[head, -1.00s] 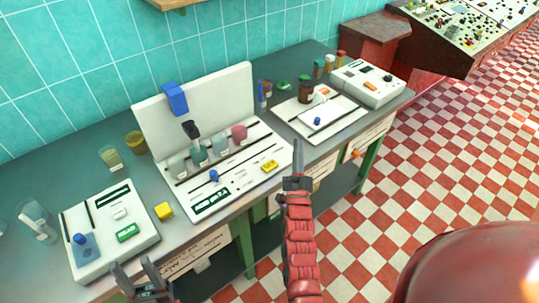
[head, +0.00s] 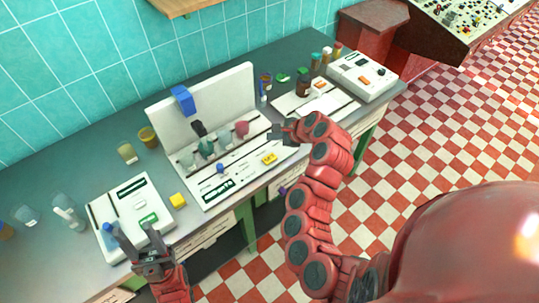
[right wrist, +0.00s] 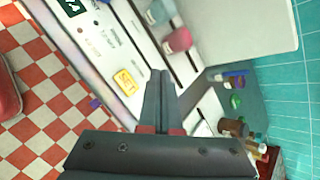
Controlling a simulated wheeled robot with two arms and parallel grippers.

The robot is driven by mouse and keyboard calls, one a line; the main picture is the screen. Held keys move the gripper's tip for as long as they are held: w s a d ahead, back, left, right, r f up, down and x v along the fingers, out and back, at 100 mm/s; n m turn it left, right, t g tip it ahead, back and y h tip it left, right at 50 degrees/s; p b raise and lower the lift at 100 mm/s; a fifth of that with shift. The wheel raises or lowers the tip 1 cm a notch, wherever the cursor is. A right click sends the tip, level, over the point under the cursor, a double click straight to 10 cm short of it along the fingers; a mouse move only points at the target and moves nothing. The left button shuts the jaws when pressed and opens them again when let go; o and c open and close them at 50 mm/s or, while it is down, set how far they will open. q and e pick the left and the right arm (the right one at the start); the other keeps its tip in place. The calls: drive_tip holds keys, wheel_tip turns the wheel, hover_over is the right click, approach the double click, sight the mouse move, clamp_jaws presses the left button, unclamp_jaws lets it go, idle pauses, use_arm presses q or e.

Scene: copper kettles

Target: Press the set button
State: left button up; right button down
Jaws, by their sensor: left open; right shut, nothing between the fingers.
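The set button is a yellow rectangular key marked SET (right wrist: 125,80) on the front right of the large white machine. It also shows in the head view as a small yellow block (head: 269,158). My right gripper (head: 276,133) is shut and empty, above the machine's right end and behind the button in the head view. In the right wrist view its closed fingertips (right wrist: 160,74) appear just right of the button, apart from it in the picture. The height between them is unclear. My left gripper (head: 132,240) is open and empty at the front of the left white device.
The large machine (head: 235,92) has a tall back panel, a blue block (head: 184,99) and a row of cups, one pink (head: 242,128). The left device (head: 130,190) has a green button. Bottles stand at the right.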

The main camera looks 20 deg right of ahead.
sight(273, 159)
drive_tip(key=shift+f, duration=0.15)
drive_tip(key=shift+f+b, duration=2.7)
drive_tip(key=shift+f, duration=1.6)
drive_tip(key=shift+f, duration=0.4)
drive_tip(key=shift+f+b, duration=0.5)
drive_tip(key=shift+b, duration=0.05)
drive_tip(key=shift+r, duration=0.1)
drive_tip(key=shift+r+p, duration=0.55)
drive_tip(key=shift+r, duration=0.25)
drive_tip(key=shift+r, duration=0.1)
